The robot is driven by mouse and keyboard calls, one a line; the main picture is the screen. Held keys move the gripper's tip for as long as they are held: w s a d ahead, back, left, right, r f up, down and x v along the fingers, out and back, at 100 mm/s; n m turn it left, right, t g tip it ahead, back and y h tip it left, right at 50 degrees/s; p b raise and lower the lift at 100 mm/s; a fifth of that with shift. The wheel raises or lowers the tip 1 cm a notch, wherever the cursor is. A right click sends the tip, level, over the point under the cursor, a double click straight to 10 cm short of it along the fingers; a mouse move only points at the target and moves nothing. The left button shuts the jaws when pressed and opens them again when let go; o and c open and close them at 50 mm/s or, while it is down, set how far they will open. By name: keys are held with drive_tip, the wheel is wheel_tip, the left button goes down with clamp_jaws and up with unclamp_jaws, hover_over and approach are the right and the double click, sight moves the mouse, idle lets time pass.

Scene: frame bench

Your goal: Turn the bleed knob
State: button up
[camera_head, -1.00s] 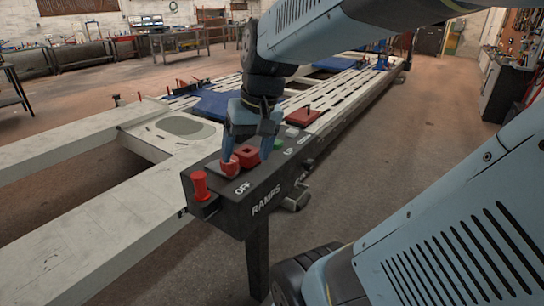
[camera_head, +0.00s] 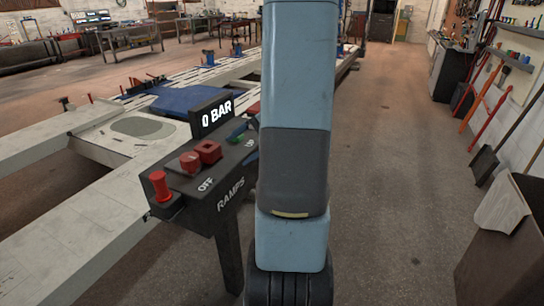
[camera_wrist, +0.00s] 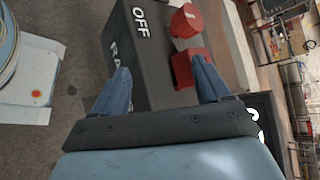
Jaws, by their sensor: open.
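The dark console (camera_head: 222,200) marked OFF, UP and RAMPS stands left of centre in the head view. A spool-shaped red knob (camera_head: 160,187) is at its near left end. A round red knob (camera_head: 190,164) and a square red block (camera_head: 209,152) sit on top. No knob is labelled bleed, so I cannot tell which it is. In the wrist view my gripper (camera_wrist: 160,65) is open over the console, its right finger close to the red block (camera_wrist: 185,68). The round knob (camera_wrist: 187,21) is beyond the fingertips. My arm hides the gripper in the head view.
The pale frame bench (camera_head: 75,200) extends left and back. The floor right of my arm is open, with a brown bin (camera_head: 510,240) at the right edge.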

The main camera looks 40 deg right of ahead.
drive_tip(key=s+d+f+m+t+h, duration=0.25)
drive_tip(key=d+f+m+t, duration=0.35)
drive_tip(key=d, duration=0.5)
drive_tip(key=s+d+f+m+t+h, duration=0.2)
drive_tip(key=s+d+f+m+t, duration=0.3)
drive_tip(key=d+f, duration=0.5)
drive_tip(key=shift+t, duration=0.6)
drive_tip(key=x, duration=0.4)
drive_tip(key=d+r+x, duration=0.1)
drive_tip(key=x, duration=0.4)
drive_tip(key=w+d+r+x, duration=0.1)
drive_tip(key=x, duration=0.4)
drive_tip(key=shift+c, duration=0.3)
drive_tip(key=c, duration=0.9)
drive_tip(key=shift+w+d, duration=0.1)
drive_tip(key=shift+c, duration=0.4)
